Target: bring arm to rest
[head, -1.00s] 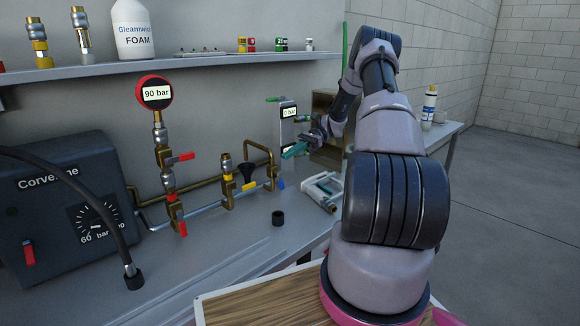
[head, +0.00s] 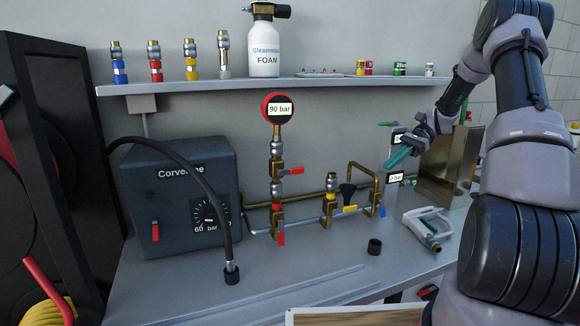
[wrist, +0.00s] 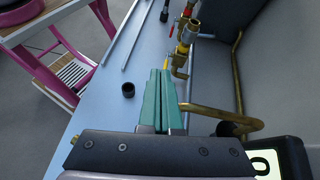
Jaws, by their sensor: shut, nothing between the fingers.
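My gripper (head: 401,158) is at the right of the head view, in front of the upright white panel with small displays (head: 396,178). Its teal fingers point down and left, above the bench and right of the brass piping. In the wrist view the two teal fingers (wrist: 159,101) lie side by side, closed with nothing between them. My arm reaches in from the right edge, bent at the elbow. Nothing touches the fingertips in either view.
A grey compressor box (head: 180,195) with a black hose stands left. A red gauge (head: 279,108) reads 90 bar above the valves. A black cap (head: 374,247) and a pale clamp-like tool (head: 428,226) lie on the bench (head: 300,262). A shelf (head: 200,86) runs above.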

